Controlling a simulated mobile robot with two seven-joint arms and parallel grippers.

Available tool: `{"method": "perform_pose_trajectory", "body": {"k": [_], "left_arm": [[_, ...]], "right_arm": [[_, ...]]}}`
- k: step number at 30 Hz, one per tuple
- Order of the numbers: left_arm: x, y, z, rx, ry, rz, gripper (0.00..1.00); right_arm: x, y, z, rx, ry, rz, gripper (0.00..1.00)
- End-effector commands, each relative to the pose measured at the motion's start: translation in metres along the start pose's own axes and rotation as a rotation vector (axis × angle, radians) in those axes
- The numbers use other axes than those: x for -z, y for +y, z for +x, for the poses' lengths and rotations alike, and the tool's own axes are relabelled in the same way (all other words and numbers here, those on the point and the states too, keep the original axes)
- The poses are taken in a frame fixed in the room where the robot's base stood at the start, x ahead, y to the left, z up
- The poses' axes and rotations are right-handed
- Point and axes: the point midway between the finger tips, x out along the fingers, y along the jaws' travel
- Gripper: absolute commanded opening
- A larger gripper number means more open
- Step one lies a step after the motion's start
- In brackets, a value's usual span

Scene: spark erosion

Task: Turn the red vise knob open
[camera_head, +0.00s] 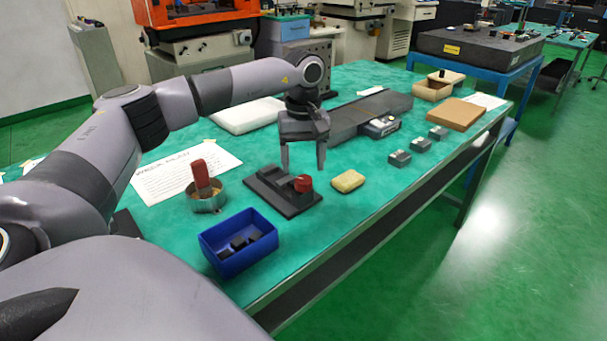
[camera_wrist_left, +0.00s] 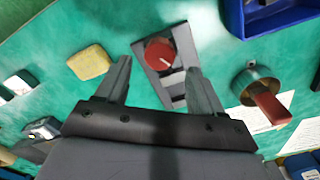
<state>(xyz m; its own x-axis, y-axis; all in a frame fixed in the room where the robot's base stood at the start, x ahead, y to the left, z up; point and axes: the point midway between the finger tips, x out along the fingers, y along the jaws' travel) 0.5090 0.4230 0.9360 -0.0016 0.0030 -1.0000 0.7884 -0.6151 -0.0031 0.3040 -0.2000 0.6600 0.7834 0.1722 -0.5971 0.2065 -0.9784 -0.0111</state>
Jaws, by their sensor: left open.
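The red vise knob (camera_head: 302,184) sits at the right end of a small dark vise (camera_head: 274,194) on the green table. In the left wrist view the round red knob (camera_wrist_left: 159,54) shows a pale mark on its face, and the vise (camera_wrist_left: 186,44) lies beyond my fingers. My left gripper (camera_head: 303,172) is open and points down over the vise. In the left wrist view the knob lies between the open fingers (camera_wrist_left: 160,75) in the picture, with visible space on both sides. I cannot tell how high the fingertips are above it. My right gripper is not in view.
A yellow block (camera_head: 347,181) lies right of the vise. A blue bin (camera_head: 239,241) with dark pieces stands in front. A metal cup with a red-handled tool (camera_head: 205,190) stands left, beside a paper sheet (camera_head: 181,174). Small grey blocks (camera_head: 420,144) lie to the right.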

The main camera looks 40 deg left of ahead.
Motion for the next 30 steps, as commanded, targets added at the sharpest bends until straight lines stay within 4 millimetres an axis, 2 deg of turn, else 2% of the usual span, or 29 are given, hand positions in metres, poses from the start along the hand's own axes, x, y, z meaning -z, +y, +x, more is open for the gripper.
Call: {"method": "perform_pose_trajectory", "body": {"k": [3, 7, 17, 18, 23, 30], "left_arm": [[-0.001, -0.001, 0.019, 0.002, -0.002, 0.0, 0.68], [-0.001, 0.0, 0.032, -0.001, -0.001, -0.001, 0.68], [-0.001, 0.001, 0.039, -0.002, -0.001, -0.001, 0.68], [-0.001, 0.001, 0.039, -0.002, -0.001, -0.001, 0.64], [-0.001, 0.001, 0.039, -0.003, -0.001, -0.001, 0.12], [-0.001, 0.001, 0.038, -0.002, -0.002, -0.011, 0.11]], "right_arm": [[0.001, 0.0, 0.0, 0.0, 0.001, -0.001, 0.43], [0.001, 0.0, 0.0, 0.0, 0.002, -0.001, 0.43], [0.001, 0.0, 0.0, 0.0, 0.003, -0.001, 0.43], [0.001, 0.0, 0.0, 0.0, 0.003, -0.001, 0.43], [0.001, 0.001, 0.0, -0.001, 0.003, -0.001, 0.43], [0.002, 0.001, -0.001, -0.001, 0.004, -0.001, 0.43]]}}
